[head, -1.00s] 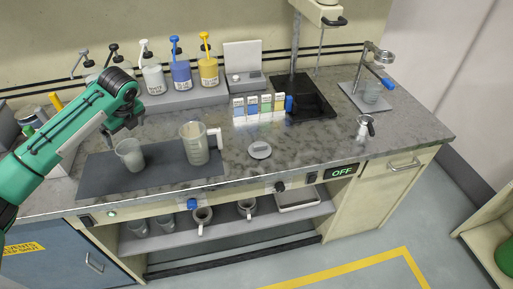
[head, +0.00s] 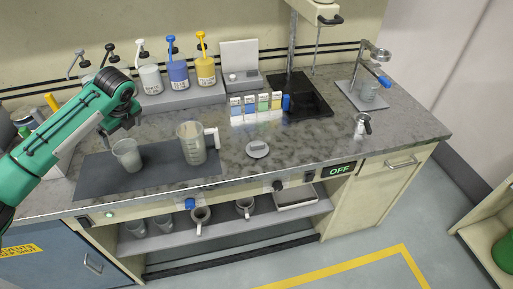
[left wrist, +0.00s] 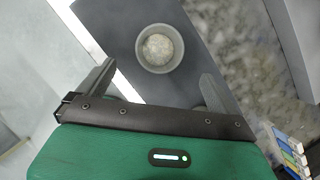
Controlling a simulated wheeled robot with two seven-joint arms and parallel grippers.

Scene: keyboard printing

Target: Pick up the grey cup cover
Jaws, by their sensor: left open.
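The grey cup cover (head: 258,149) looks like a small round disc with a raised bar on top. It lies flat on the stone counter, right of the measuring jug. My left gripper (head: 116,133) is open and empty, above and behind a grey cup (head: 128,160) on the dark mat, well to the left of the cover. In the left wrist view, the cup (left wrist: 160,48) shows from above, beyond the gap between the open fingers (left wrist: 155,88), with pale grey contents. The cover cannot be made out there. My right gripper is not in view.
A clear measuring jug (head: 193,145) stands on the dark mat (head: 160,174) between cup and cover. Pump bottles (head: 179,75) line the back. Small coloured boxes (head: 257,107) stand behind the cover. The counter around the cover is clear.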

